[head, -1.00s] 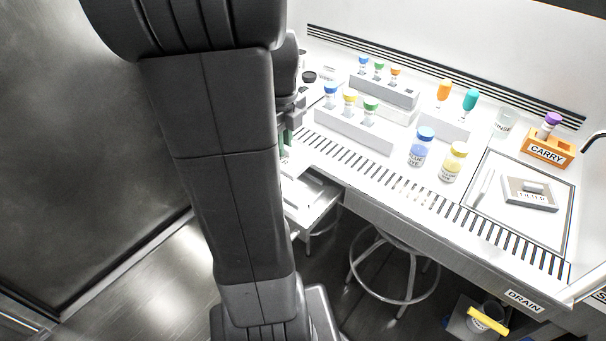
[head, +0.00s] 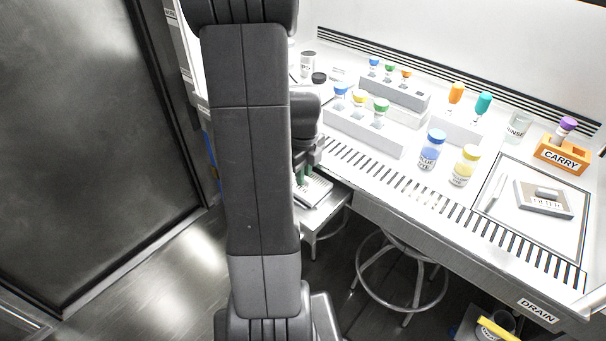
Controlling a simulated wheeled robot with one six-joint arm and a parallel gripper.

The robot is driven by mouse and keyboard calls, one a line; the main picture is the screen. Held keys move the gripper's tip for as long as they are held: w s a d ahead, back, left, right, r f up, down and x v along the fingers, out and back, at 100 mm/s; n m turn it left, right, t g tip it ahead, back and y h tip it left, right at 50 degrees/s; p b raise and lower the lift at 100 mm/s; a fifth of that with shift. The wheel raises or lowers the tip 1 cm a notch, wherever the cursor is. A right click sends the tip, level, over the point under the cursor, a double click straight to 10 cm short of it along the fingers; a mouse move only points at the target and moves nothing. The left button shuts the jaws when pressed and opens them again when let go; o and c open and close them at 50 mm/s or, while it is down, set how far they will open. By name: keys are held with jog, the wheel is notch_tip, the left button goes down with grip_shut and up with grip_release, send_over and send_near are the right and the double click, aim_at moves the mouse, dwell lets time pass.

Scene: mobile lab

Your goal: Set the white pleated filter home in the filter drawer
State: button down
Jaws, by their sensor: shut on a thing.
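My gripper (head: 300,178) shows just right of my arm, low at the bench's front left, with green fingertips pointing down. It is shut on the white pleated filter (head: 318,190), a pale flat piece with fine dark lines. My arm hides the filter's left part. The white filter drawer (head: 326,215) sticks out below the bench's front edge, under and around the filter in the picture. I cannot tell whether the filter touches the drawer floor or is seated.
The white bench (head: 400,180) holds racks of colored-cap vials, two bottles (head: 429,150), a RINSE beaker (head: 518,125), an orange CARRY rack (head: 563,154) and a flat labelled box (head: 545,198). A round stool (head: 400,285) stands below. Floor at left is clear.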

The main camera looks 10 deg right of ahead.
jog(key=shift+s+a+f, duration=0.1)
jog(key=shift+f, duration=0.15)
jog(key=shift+f, duration=0.1)
jog(key=c, duration=1.4)
grip_release()
notch_tip(320, 180, up, 12)
jog(key=p, duration=0.2)
notch_tip(320, 180, down, 11)
jog(key=shift+f+b, duration=0.2)
jog(key=shift+b, duration=0.65)
jog(key=shift+s+a+r, duration=0.2)
jog(key=shift+a+r, duration=0.1)
jog(key=shift+r, duration=0.1)
